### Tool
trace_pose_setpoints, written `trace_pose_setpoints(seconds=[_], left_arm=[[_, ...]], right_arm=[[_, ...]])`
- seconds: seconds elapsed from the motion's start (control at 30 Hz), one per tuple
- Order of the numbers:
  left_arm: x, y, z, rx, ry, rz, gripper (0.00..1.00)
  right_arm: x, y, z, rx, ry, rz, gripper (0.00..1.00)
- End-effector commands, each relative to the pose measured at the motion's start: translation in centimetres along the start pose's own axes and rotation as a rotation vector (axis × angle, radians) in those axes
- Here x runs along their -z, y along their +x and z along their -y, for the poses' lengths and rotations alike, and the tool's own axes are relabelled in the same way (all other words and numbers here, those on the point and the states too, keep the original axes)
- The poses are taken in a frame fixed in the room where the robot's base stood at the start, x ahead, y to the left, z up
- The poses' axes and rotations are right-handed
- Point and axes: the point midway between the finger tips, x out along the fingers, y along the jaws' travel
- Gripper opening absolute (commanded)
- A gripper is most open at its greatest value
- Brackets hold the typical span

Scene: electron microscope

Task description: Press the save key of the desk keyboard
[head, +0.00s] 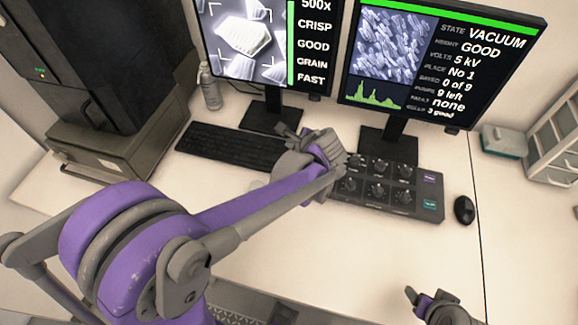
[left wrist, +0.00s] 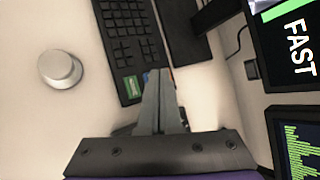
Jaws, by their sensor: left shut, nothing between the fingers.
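The black desk keyboard (head: 228,146) lies on the desk below the left monitor. In the left wrist view the keyboard (left wrist: 124,35) runs down from the top, with a green key (left wrist: 130,86) at its near end. The label on that key is too small to read. My left gripper (head: 283,131) is at the keyboard's right end, and its wrist hides part of that area. In the wrist view its fingers (left wrist: 156,75) are shut and empty, just right of the green key. I cannot tell whether they touch the keys. My right gripper (head: 425,296) is low at the right, away from the keyboard.
A knob panel (head: 390,190) sits right of the keyboard, with a mouse (head: 464,210) beyond it. A round silver knob (left wrist: 60,69) stands on the desk near the keyboard. Monitor stands (head: 272,112) rise behind. A bottle (head: 209,88) stands at the left. The front desk is clear.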

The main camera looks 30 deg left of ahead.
Motion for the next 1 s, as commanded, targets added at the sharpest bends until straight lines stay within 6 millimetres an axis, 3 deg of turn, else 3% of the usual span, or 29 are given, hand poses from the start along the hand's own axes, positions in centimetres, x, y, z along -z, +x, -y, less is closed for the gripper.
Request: trace_pose_setpoints(seconds=[0.6,1.0], left_arm=[[3.9,5.4,-4.0,-0.001,0.000,0.000,0.00],[4.2,5.8,-4.2,0.000,-0.001,0.000,0.00]], right_arm=[[-3.5,5.1,0.0,0.000,0.000,0.021,0.71],[-3.7,5.5,0.0,0.000,0.000,0.022,0.71]])
